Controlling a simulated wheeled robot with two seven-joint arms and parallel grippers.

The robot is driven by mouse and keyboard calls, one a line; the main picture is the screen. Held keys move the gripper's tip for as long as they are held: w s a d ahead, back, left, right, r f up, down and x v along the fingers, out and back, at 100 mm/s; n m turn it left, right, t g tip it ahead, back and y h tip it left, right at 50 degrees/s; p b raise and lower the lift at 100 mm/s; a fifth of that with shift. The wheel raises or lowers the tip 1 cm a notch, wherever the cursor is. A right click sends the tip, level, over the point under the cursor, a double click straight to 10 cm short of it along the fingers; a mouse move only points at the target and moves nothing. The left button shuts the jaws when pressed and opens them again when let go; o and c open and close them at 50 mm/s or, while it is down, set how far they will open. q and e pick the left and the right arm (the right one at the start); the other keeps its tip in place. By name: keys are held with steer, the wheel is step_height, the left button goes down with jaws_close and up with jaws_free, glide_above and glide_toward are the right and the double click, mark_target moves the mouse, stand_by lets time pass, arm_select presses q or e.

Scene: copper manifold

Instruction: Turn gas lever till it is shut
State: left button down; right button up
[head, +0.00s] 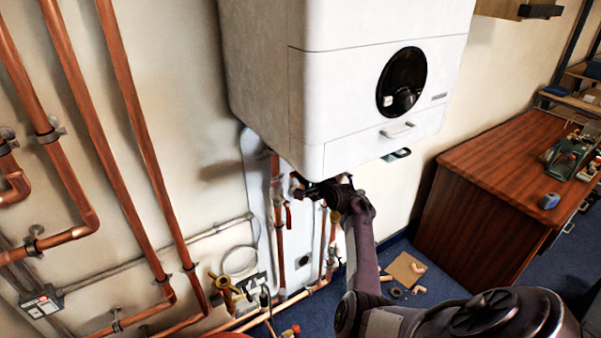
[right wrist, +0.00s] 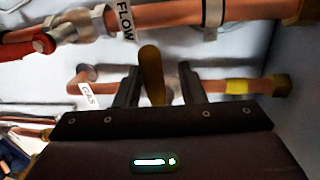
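In the right wrist view a rounded yellow-brown lever (right wrist: 151,75) stands between the two fingers of my right gripper (right wrist: 158,82). The fingers are apart, with a visible gap on the lever's right side; the left finger is close to it, and I cannot tell if it touches. A copper pipe (right wrist: 215,87) with a "GAS" tag (right wrist: 89,95) runs sideways behind the fingers. In the head view my right gripper (head: 318,188) is beneath the white boiler (head: 345,100), its fingers largely hidden. My left gripper is not in view.
A red lever (right wrist: 28,46) sits by the pipe tagged "FLOW" (right wrist: 160,17); a red lever also shows in the head view (head: 288,215). The boiler is close above my right gripper. Copper pipes (head: 130,110) cover the left wall. A wooden desk (head: 490,180) stands at right.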

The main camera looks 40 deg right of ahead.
steer(key=shift+f, duration=0.1)
steer(key=s+r, duration=0.1)
steer(key=s, duration=0.6)
steer(key=shift+s+a+r, duration=0.15)
steer(key=shift+s+a, duration=0.2)
steer(key=shift+a, duration=0.1)
stand_by(0.3)
